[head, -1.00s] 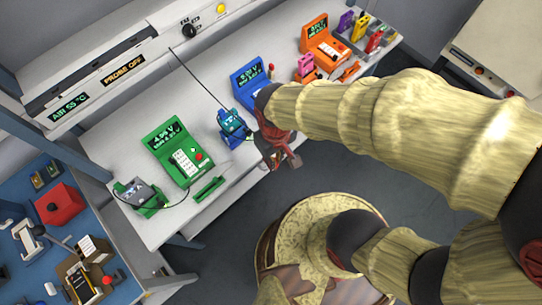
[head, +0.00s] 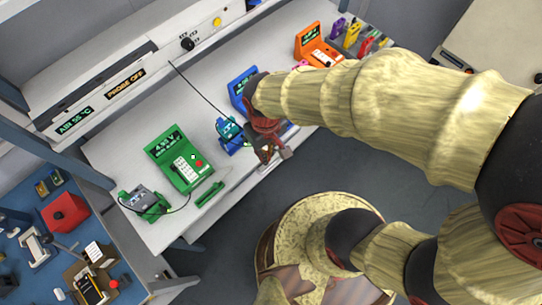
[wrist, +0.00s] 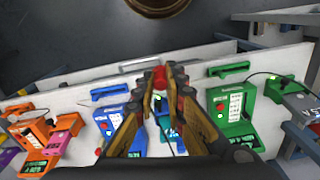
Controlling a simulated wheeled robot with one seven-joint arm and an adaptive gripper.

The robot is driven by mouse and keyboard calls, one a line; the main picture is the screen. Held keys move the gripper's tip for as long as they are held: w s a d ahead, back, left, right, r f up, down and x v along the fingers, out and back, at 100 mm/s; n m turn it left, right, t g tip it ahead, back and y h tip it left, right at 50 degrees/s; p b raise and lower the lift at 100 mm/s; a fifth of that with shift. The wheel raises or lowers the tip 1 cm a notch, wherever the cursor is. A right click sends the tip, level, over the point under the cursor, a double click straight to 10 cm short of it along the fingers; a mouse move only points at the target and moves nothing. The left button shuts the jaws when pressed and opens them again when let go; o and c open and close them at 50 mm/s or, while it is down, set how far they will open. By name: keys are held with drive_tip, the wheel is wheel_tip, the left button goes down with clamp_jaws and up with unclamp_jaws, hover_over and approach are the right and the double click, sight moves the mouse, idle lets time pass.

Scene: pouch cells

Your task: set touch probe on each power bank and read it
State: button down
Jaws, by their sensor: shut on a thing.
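My gripper (head: 274,155) hangs over the front edge of the bench, to the right of the teal power bank (head: 229,128). In the wrist view my gripper (wrist: 160,78) is shut, with a small red piece (wrist: 160,76) between its fingertips; I cannot tell whether this is the touch probe. The teal bank sits in a blue cradle. A grey power bank (head: 140,197) sits in a green cradle at the left. A pink power bank (wrist: 62,138) shows beside the orange station in the wrist view. The green station (head: 178,160) has a lit screen. My arm partly hides the blue station (head: 240,82).
A wall panel display (head: 125,80) reads PROBE OFF. A thin black line runs from the panel toward the teal bank. The orange station (head: 312,42) and purple (head: 338,26) and yellow (head: 353,34) pieces stand farther right. A blue table (head: 35,265) with a red box lies left.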

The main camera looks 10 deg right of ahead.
drive_tip(key=p, duration=0.2)
approach(231, 119)
drive_tip(key=shift+w+a+f, duration=0.1)
drive_tip(key=shift+w+f, duration=0.05)
idle(1.0)
drive_tip(key=shift+g+h, duration=0.4)
drive_tip(key=shift+g, duration=0.3)
drive_tip(key=shift+w+a+f, duration=0.1)
drive_tip(key=shift+f, duration=1.2)
drive_tip(key=shift+w+f, duration=0.1)
drive_tip(key=shift+f, duration=1.15)
drive_tip(key=shift+f, duration=0.5)
wheel_tip(231, 119, up, 6)
drive_tip(key=p, duration=0.3)
drive_tip(key=shift+w+a+p, duration=0.2)
drive_tip(key=shift+w+p, duration=0.1)
drive_tip(key=shift+p, duration=0.1)
idle(0.6)
